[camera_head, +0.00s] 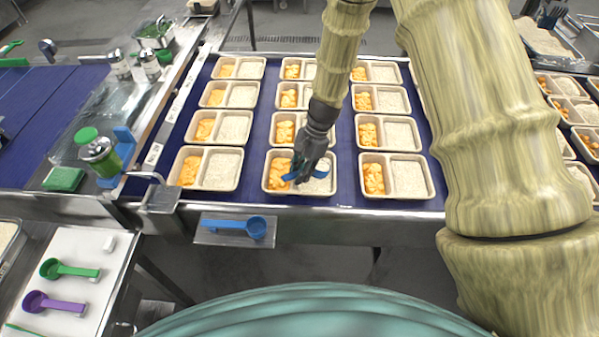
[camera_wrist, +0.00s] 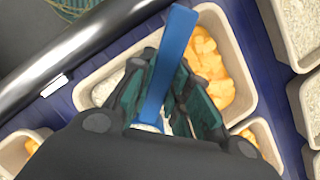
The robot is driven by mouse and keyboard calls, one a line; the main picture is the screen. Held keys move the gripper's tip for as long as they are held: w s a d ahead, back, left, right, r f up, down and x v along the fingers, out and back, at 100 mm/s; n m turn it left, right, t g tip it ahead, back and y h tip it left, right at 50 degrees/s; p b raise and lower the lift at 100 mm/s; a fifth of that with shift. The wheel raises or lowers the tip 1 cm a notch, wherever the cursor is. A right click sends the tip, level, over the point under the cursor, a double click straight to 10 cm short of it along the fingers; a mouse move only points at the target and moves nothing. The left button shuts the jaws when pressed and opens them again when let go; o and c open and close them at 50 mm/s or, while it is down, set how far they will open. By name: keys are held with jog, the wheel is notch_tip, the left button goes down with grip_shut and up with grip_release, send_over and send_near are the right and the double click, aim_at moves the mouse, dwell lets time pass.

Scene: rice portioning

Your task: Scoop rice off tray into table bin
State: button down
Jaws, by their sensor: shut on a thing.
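My gripper (camera_head: 306,176) is shut on the handle of a blue scoop (camera_head: 321,169), over the front middle tray. In the wrist view my gripper (camera_wrist: 160,110) grips the blue handle (camera_wrist: 176,42). White matter shows at the scoop's bowl in the head view; whether it is rice inside the scoop is unclear. The front middle tray (camera_head: 300,194) has orange food in its left compartment and white rice in its right, partly hidden by my gripper. In the wrist view that tray (camera_wrist: 250,88) lies beneath. A bin (camera_head: 12,246) with pale contents is cut off at the left edge.
Several two-compartment trays fill the blue conveyor (camera_head: 342,178). A second blue scoop (camera_head: 254,228) lies on a small ledge in front. Green (camera_head: 68,271) and purple (camera_head: 52,303) scoops lie on the left table. A green-lidded jar (camera_head: 97,154) stands beside the conveyor.

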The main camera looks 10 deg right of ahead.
jog(key=shift+r+p, duration=1.05)
jog(key=shift+r, duration=0.45)
jog(key=shift+r+p, duration=1.7)
jog(key=shift+r, duration=0.75)
